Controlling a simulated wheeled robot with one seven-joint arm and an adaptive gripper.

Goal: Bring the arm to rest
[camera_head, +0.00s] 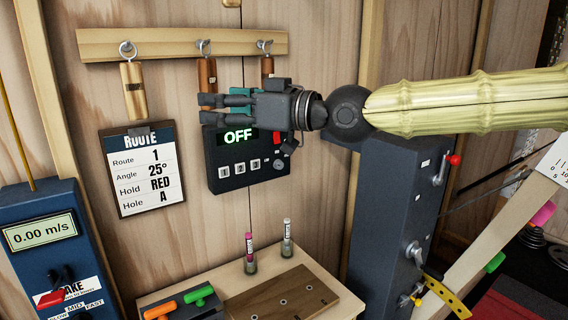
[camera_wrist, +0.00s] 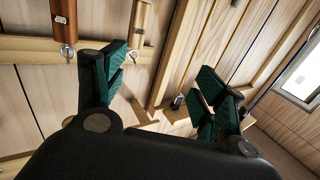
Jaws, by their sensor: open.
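My gripper (camera_head: 226,103) is raised in front of the wooden wall, at the end of my arm, which reaches in from the right. It points left in the head view, just in front of the dark control box (camera_head: 222,172) with its green OFF display. In the wrist view, my gripper's two green-padded fingers (camera_wrist: 168,85) stand wide apart with nothing between them. My gripper hides part of the box top and the lower parts of two hanging copper-coloured cylinders (camera_head: 207,72).
A hook rail (camera_head: 180,44) holds a brass cylinder (camera_head: 133,92). A route card (camera_head: 143,178) hangs below. A wooden bench (camera_head: 218,277) carries two markers and coloured-handled tools. A tall dark cabinet (camera_head: 385,215) stands under my arm. A speed-display unit (camera_head: 50,250) stands left.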

